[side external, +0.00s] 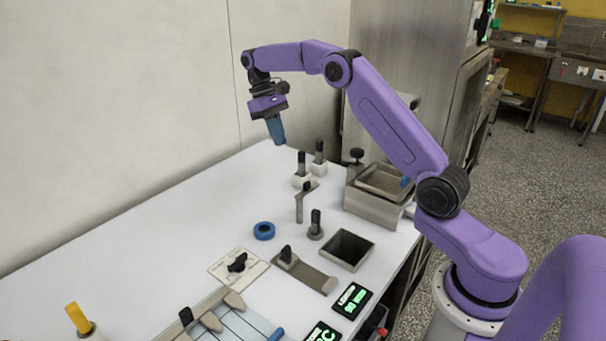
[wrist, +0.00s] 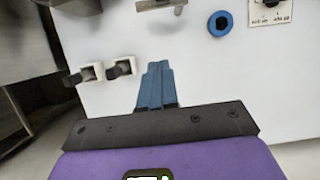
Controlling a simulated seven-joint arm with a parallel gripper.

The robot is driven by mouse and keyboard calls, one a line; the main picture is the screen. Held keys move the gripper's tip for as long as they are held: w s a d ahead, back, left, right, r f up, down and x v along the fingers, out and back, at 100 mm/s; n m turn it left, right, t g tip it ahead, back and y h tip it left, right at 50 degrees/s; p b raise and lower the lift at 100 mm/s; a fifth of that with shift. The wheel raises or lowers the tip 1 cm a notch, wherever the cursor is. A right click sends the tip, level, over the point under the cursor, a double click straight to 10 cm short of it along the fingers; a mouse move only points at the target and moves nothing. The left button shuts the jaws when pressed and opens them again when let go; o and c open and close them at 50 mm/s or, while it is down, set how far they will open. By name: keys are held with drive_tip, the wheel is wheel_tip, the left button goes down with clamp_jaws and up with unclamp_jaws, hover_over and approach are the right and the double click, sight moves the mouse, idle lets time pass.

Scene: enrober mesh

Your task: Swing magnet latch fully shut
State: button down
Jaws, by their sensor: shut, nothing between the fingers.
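I cannot tell for sure which fitting is the magnet latch. Two white blocks with upright black handles stand near the back of the table: a left block (side external: 300,181) and a right block (side external: 317,171). In the wrist view two such blocks (wrist: 88,73) lie left of my fingers. In front of them is a grey post with a flat arm and black knob (side external: 301,203). A grey part shows at the top of the wrist view (wrist: 160,4). My gripper (side external: 279,141) is shut and empty, above the table's back; its blue fingers (wrist: 157,70) touch nothing.
A blue ring (side external: 264,231) lies mid-table. Nearby are a plate with a black knob (side external: 224,272), a flat strip with a knob (side external: 313,277), a square bin (side external: 347,250) and a metal box (side external: 371,208). A wall stands behind. The table's back left is clear.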

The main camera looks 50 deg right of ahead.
sight(307, 187)
drive_tip(key=shift+w+d+f, duration=0.15)
drive_tip(key=shift+w+d, duration=0.05)
drive_tip(key=shift+d, duration=0.5)
drive_tip(key=shift+f, duration=0.1)
drive_tip(key=s+f, duration=0.7)
drive_tip(key=f, duration=0.2)
drive_tip(key=shift+s+a, duration=0.15)
drive_tip(key=shift+s, duration=0.25)
